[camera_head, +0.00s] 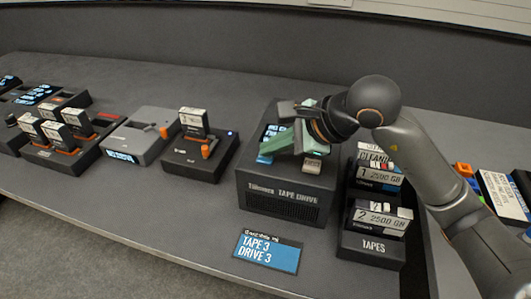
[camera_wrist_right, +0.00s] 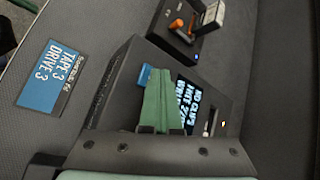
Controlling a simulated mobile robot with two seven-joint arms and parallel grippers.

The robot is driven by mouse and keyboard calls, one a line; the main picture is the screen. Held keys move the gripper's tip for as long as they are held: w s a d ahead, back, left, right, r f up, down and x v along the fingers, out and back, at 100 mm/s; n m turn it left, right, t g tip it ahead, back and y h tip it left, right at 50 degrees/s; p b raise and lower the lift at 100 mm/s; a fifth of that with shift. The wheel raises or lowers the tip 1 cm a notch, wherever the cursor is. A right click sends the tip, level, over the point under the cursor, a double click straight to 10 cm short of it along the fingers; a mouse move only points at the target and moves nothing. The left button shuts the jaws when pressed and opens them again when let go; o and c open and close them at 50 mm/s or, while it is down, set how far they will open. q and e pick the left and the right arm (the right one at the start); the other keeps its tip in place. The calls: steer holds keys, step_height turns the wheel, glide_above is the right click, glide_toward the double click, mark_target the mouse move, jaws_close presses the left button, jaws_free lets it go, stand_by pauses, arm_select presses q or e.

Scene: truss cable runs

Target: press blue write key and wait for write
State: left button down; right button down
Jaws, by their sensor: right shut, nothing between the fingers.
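The blue write key (camera_head: 264,159) is on the top of the dark tape drive (camera_head: 284,206), at its front left. My right gripper (camera_head: 268,149) is over the drive, its green fingers shut and empty, pointing down toward the key. In the right wrist view the fingertips (camera_wrist_right: 157,72) appear right beside the blue key (camera_wrist_right: 144,76); I cannot tell whether they touch it. The drive's screen (camera_wrist_right: 188,106) shows light text, too blurred to read surely; in the head view the gripper partly hides it. My left gripper is not in view.
A blue card (camera_head: 267,252) reading "TAPE 3 DRIVE 3" lies in front of the drive. The tape rack (camera_head: 371,246) stands close on its right.

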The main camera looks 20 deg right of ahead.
mark_target(272, 158)
steer(key=shift+r, duration=0.1)
steer(key=shift+r+p, duration=0.55)
steer(key=shift+r, duration=0.25)
steer(key=shift+r+p, duration=1.75)
steer(key=shift+r, duration=0.75)
